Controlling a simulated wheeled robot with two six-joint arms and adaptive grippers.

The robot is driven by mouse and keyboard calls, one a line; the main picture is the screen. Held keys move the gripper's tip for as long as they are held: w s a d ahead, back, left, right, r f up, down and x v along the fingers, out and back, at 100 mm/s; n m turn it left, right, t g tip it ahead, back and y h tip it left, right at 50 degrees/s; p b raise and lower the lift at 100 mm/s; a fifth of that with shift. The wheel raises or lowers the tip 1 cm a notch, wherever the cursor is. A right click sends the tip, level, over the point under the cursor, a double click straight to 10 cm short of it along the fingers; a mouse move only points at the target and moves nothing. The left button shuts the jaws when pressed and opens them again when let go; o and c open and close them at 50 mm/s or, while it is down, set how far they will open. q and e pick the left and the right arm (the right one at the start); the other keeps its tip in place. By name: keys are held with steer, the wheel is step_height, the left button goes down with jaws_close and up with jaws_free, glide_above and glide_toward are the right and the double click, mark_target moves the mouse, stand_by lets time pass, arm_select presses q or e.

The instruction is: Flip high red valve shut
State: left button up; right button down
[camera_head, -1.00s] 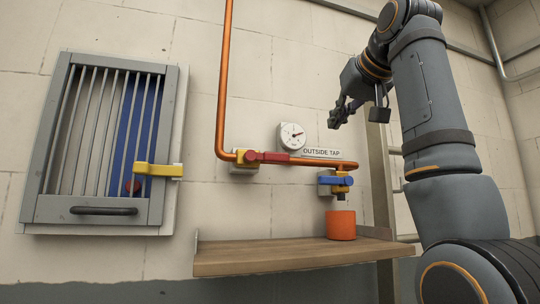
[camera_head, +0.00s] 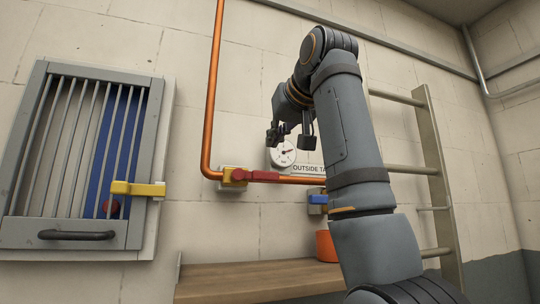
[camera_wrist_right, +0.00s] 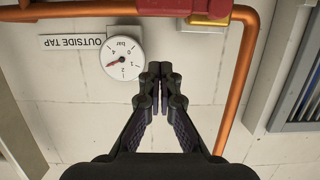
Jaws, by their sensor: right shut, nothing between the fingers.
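The red valve has a red lever (camera_head: 262,176) lying flat along the orange pipe, with its yellow body (camera_head: 233,184) at the pipe's bend. In the right wrist view the lever (camera_wrist_right: 170,7) runs along the top edge, with part of the yellow body (camera_wrist_right: 209,20) beside it. My right gripper (camera_head: 290,136) is in front of the wall near the gauge, above the lever in the head view. In the wrist view its fingers (camera_wrist_right: 160,72) are together and empty, apart from the lever. My left gripper is not in view.
The gauge (camera_head: 283,154) and the OUTSIDE TAP label (camera_head: 305,168) are close to the gripper. A blue valve (camera_head: 317,199) is partly behind my right arm. An orange pot (camera_head: 326,246) stands on the wooden shelf (camera_head: 245,278). A barred cabinet (camera_head: 70,237) with a yellow latch is at left.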

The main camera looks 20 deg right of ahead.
mark_target(256, 176)
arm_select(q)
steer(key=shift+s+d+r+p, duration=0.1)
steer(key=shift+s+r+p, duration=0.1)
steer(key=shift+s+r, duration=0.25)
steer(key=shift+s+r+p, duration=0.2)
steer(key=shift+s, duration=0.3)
arm_select(e)
steer(key=f, duration=0.1)
steer(key=w+f, duration=0.1)
steer(key=f, duration=0.1)
steer(key=w+f, duration=0.1)
steer(key=shift+w+d+f, duration=0.1)
steer(key=shift+w+f, duration=0.1)
steer(key=shift+f, duration=0.15)
